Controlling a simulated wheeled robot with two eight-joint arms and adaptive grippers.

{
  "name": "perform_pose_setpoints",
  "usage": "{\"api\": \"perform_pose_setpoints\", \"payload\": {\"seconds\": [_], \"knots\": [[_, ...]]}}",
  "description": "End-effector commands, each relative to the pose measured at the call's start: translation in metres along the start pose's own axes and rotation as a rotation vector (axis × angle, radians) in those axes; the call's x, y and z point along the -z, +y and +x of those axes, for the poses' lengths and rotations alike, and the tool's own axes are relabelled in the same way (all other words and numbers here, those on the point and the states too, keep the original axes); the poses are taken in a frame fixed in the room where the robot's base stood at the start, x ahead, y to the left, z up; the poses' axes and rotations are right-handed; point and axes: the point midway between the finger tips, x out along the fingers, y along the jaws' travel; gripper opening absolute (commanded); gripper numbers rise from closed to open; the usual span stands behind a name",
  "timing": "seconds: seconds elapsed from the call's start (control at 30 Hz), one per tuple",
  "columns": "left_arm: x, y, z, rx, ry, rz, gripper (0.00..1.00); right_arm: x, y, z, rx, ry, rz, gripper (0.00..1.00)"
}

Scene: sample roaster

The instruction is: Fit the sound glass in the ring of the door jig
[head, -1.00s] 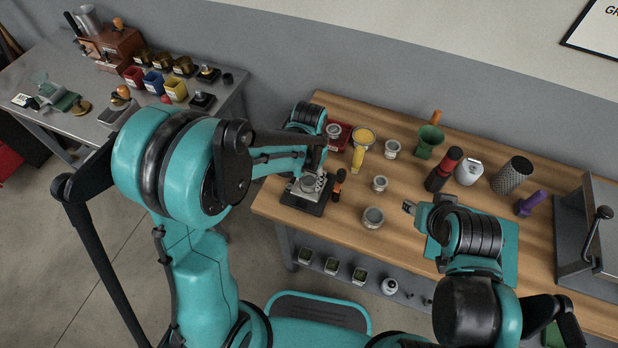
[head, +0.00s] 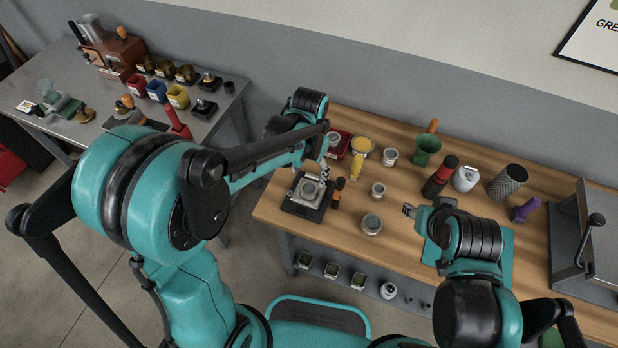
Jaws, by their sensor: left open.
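The door jig (head: 297,207) is a black base with a pale metal plate and round ring near the left end of the wooden bench. My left gripper (head: 323,168) is open, just behind and above the jig and apart from its ring. A pale disc shows inside the ring; whether it is the sound glass I cannot tell. A round piece (head: 333,140) lies in the red tray (head: 345,152), partly hidden by my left arm; its kind is unclear. My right gripper (head: 409,210) hangs over the bench near the teal mat (head: 507,245), its jaws too small to read.
Small round containers (head: 378,190) and (head: 372,224) stand right of the jig. An orange-and-black tool (head: 338,192) stands close beside it. The front bench edge is clear.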

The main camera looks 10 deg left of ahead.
Motion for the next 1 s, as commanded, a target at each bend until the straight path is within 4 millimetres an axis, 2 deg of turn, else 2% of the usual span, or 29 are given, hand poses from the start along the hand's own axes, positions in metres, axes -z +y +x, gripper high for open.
{"api": "perform_pose_setpoints", "payload": {"seconds": [0.03,0.1,0.33,0.43,0.57,0.73,0.9,1.0], "knots": [[0.0,0.0,-0.014,0.0,0.0,0.0,0.64,0.004,0.0,-0.005,0.0,0.0,0.0,0.4],[0.0,0.0,-0.026,0.0,0.0,0.0,0.64,0.006,0.0,-0.008,0.0,0.0,0.0,0.4],[-0.001,-0.001,-0.049,0.001,0.004,-0.003,0.64,0.009,0.0,-0.012,0.0,0.0,0.0,0.4],[-0.01,-0.004,-0.059,0.007,0.035,-0.023,0.64,0.009,0.0,-0.012,0.0,0.0,0.0,0.4],[-0.035,-0.011,-0.08,0.027,0.13,-0.086,0.64,0.009,0.0,-0.012,0.0,0.0,0.0,0.4],[-0.077,-0.021,-0.105,0.062,0.307,-0.197,0.64,0.009,0.0,-0.012,0.0,0.0,0.0,0.4],[-0.114,-0.028,-0.113,0.094,0.47,-0.297,0.64,0.009,0.0,-0.012,0.0,0.0,0.0,0.4],[-0.128,-0.03,-0.114,0.108,0.542,-0.339,0.64,0.009,0.0,-0.012,0.0,0.0,0.0,0.4]]}}
